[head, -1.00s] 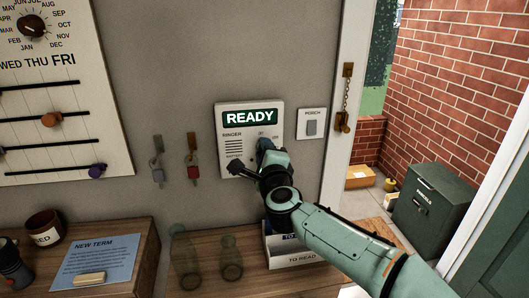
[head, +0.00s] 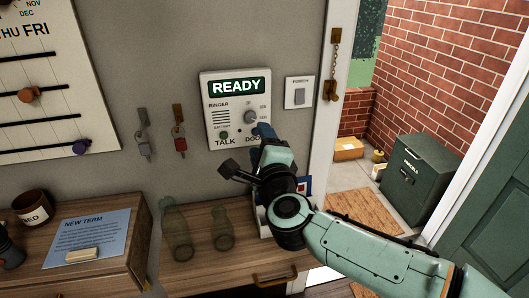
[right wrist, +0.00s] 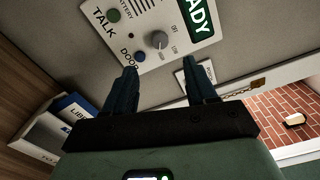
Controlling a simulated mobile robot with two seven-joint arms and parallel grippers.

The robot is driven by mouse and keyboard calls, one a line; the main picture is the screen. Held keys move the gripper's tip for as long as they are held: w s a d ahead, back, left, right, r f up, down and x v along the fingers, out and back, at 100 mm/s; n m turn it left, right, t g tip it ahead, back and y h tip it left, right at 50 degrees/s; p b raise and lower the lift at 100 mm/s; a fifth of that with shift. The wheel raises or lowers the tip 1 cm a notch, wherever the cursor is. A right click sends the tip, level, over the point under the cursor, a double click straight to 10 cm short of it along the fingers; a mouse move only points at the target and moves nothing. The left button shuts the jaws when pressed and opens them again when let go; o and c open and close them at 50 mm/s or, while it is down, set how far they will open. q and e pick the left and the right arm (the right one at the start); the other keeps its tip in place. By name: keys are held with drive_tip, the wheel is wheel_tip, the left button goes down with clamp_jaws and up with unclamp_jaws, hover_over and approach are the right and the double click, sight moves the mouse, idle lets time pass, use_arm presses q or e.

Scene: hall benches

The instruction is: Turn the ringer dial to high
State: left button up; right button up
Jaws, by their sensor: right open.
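The ringer dial (head: 250,116) is a round grey knob on the right half of the white intercom panel (head: 212,122), below the green READY display. In the right wrist view the dial (right wrist: 159,40) sits beyond and between my fingertips, with OFF and LOW marks beside it. Which mark it points to is too small to tell. My right gripper (head: 265,132) is just below the dial in the head view, partly covering the door button's label. In the right wrist view the gripper (right wrist: 160,80) is open and empty, apart from the dial. My left gripper is not in view.
The green TALK button (head: 223,135) and blue DOOR button (right wrist: 140,57) are close to the dial. A porch switch (head: 299,93) is at right. Keys (head: 180,143) hang at left. Glass bottles (head: 176,235) stand on the bench below.

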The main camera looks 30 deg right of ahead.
drive_tip(key=shift+v, duration=1.7)
drive_tip(key=shift+r, duration=0.1)
